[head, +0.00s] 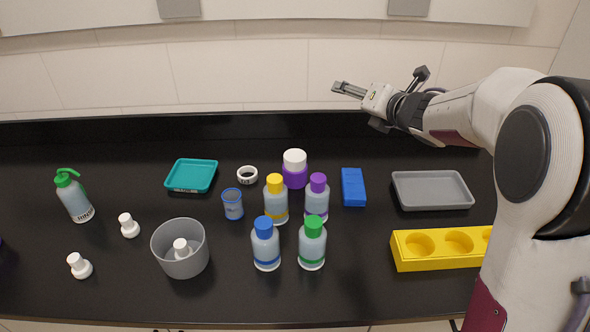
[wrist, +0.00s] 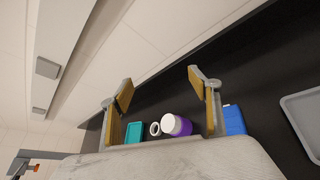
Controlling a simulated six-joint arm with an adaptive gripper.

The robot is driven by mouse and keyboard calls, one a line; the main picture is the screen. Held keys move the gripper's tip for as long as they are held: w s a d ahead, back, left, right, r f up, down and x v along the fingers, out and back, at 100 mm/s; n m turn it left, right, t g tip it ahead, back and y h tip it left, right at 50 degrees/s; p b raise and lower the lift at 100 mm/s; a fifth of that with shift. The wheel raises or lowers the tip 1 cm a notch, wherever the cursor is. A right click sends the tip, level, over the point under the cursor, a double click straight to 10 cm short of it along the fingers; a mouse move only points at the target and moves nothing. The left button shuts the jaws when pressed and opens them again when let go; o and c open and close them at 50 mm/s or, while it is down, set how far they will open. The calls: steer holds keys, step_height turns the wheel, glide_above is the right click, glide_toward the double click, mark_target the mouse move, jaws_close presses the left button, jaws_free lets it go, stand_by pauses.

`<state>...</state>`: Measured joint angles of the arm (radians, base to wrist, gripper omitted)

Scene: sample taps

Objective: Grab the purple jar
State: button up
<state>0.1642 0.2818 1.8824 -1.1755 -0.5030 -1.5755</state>
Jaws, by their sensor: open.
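The purple jar (head: 295,177) has a white lid and stands upright on the black bench, behind a yellow-capped bottle (head: 276,205) and a purple-capped bottle (head: 317,206). The yellow-capped bottle hides a little of its lower left side. In the wrist view the jar (wrist: 183,127) shows low in the picture, between the fingers but well beyond them. My gripper (head: 348,90) is open and empty, raised above the back of the bench, up and to the right of the jar in the head view. Its fingers (wrist: 158,88) are spread wide in the wrist view.
A white ring (head: 247,175) and teal tray (head: 191,176) lie left of the jar, a blue box (head: 353,187) right of it. Blue-capped (head: 266,248) and green-capped (head: 312,248) bottles stand in front. A grey tray (head: 432,191) and yellow rack (head: 440,262) are farther right.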

steer(key=w+a+f+n+g+y, duration=0.25)
steer(key=a+f+n+y, duration=0.2)
steer(key=f+n, duration=0.35)
steer(key=n+g+y, duration=0.3)
steer(key=n+g, duration=0.1)
steer(key=n, duration=0.3)
glide_toward(304, 158)
steer(key=w+a, duration=0.3)
steer(key=a, duration=0.1)
steer(key=shift+s+a+f+n+g, duration=0.1)
steer(key=shift+s+f+n+g, duration=0.1)
steer(key=shift+f, duration=0.25)
steer(key=shift+s+f+n+g, duration=0.1)
steer(key=shift+s+f+n, duration=0.1)
steer(key=shift+f, duration=0.3)
steer(key=shift+w+a, duration=0.1)
steer(key=shift+w, duration=0.05)
steer(key=shift+x, duration=1.15)
steer(key=shift+w+a+f, duration=0.1)
steer(key=shift+x, duration=2.45)
